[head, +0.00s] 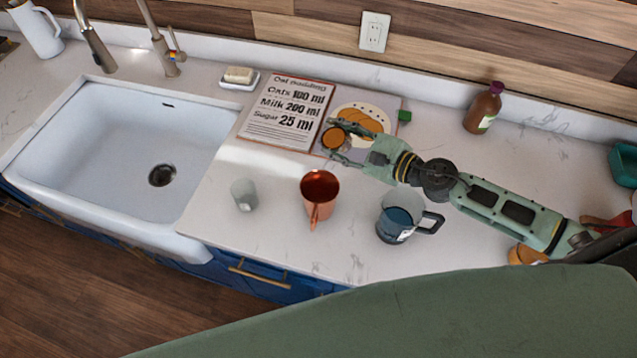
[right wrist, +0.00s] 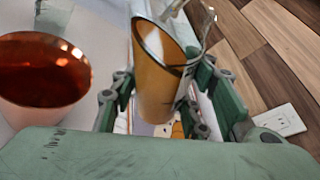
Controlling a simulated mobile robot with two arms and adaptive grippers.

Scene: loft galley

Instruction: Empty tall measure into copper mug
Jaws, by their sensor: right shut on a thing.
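The copper mug (head: 318,190) stands upright on the counter, its open mouth showing a reddish inside. It also shows at the left of the right wrist view (right wrist: 45,80). My right gripper (head: 338,141) is shut on a tall amber measure (head: 333,139), above the recipe board and behind the mug, apart from it. In the right wrist view the amber measure (right wrist: 157,85) sits between the two fingers; its contents cannot be made out. My left gripper is not in view.
A small clear cup (head: 244,195) stands left of the mug and a blue-tinted jug with a handle (head: 400,217) right of it. A recipe board (head: 285,112) lies behind. The sink (head: 150,150) is left; a brown bottle (head: 483,108) stands at the back right.

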